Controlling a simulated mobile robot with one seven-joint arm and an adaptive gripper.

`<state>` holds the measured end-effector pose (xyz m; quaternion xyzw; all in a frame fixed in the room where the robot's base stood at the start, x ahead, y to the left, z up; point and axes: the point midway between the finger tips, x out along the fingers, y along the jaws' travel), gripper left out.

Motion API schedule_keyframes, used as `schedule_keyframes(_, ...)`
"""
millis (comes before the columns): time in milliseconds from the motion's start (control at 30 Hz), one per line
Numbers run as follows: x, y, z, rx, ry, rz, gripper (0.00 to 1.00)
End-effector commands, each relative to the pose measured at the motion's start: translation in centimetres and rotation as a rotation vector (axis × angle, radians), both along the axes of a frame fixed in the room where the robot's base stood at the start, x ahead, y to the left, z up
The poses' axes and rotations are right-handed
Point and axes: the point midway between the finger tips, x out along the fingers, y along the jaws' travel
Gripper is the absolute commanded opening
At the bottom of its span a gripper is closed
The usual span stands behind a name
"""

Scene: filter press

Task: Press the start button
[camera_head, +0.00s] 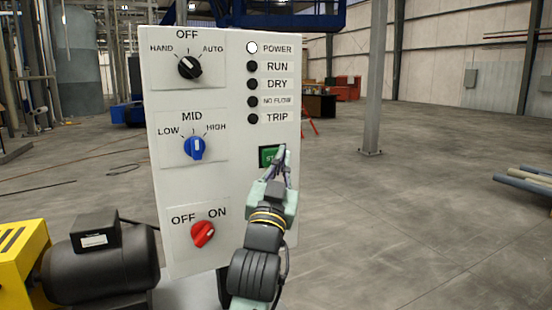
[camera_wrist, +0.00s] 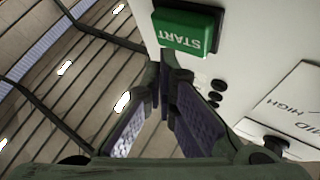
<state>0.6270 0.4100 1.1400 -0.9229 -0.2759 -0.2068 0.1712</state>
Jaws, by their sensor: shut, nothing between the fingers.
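The green start button (camera_head: 266,156) is on the right side of a white control panel (camera_head: 228,190). In the wrist view the button (camera_wrist: 184,30) shows large near the top, its START label upside down. My gripper (camera_head: 281,150) is shut and empty, its fingertips in front of the button's right part in the head view. In the wrist view my fingertips (camera_wrist: 166,68) lie just below the button in the picture. Whether they touch the button or panel I cannot tell. The POWER lamp (camera_head: 252,47) is white; the RUN lamp (camera_head: 252,66) is dark.
The panel also carries a black knob (camera_head: 189,67), a blue knob (camera_head: 194,147) set near MID and a red knob (camera_head: 203,234). A dark motor (camera_head: 100,262) stands at lower left. A grey post (camera_head: 376,90) is behind; the floor to the right is mostly clear.

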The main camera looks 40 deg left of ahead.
Motion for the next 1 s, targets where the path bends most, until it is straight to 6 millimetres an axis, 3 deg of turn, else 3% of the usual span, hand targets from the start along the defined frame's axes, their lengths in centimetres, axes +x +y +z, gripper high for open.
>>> schedule_keyframes(1000, 0.33, 0.81, 0.0, 0.0, 0.0, 0.0, 0.0)
